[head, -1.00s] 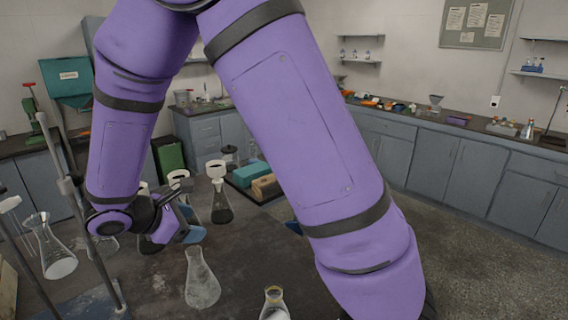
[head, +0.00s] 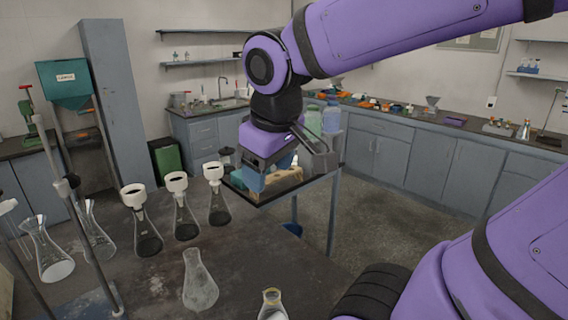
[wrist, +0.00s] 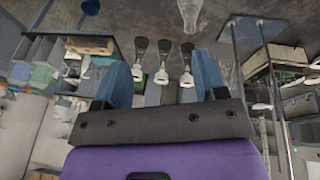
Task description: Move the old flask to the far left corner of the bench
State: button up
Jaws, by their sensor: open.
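A cloudy, worn-looking conical flask (head: 200,285) stands upright on the dark bench (head: 250,280); I take it to be the old flask, though no label shows. It also appears at the top edge of the wrist view (wrist: 189,12), partly cut off. My gripper (head: 265,181) is raised at the bench's far side, to the right of and beyond that flask, in front of a tray. In the wrist view my gripper (wrist: 163,74) has its two blue fingers wide apart with nothing held between them.
Several dark-filled flasks with white funnels, one of them here (head: 181,215), stand behind the cloudy flask. Metal stands (head: 85,240) and clear flasks (head: 50,252) crowd the left. A yellow-rimmed flask (head: 272,305) is at the front. The tray (head: 236,184) holds boxes. Bare bench lies right of the cloudy flask.

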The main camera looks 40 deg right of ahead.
jog(key=s, duration=0.1)
jog(key=s+r+m+t, duration=0.1)
jog(key=s+r+m+t+y, duration=0.1)
jog(key=shift+s, duration=0.4)
